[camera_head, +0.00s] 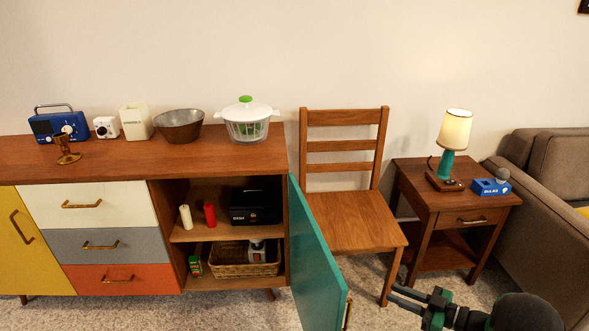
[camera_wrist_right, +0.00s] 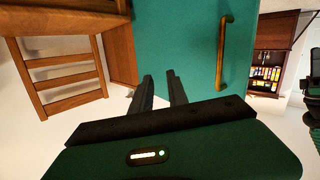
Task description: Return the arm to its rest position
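My right gripper (camera_head: 392,292) is at the lower right of the head view, to the right of the open teal cabinet door (camera_head: 318,262) and in front of the chair. In the right wrist view its two fingers (camera_wrist_right: 162,78) are apart with nothing between them. The teal door (camera_wrist_right: 185,35) fills the middle behind them, and its brass handle (camera_wrist_right: 224,52) is to the right of the fingers, apart from them. My left gripper is not in the head view.
A wooden chair (camera_head: 352,215) stands right of the door. A side table (camera_head: 452,215) holds a lamp (camera_head: 455,130) and a blue box (camera_head: 491,187). A sofa (camera_head: 545,210) is at far right. The sideboard (camera_head: 215,160) holds a salad spinner (camera_head: 247,122) and bowl (camera_head: 179,127).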

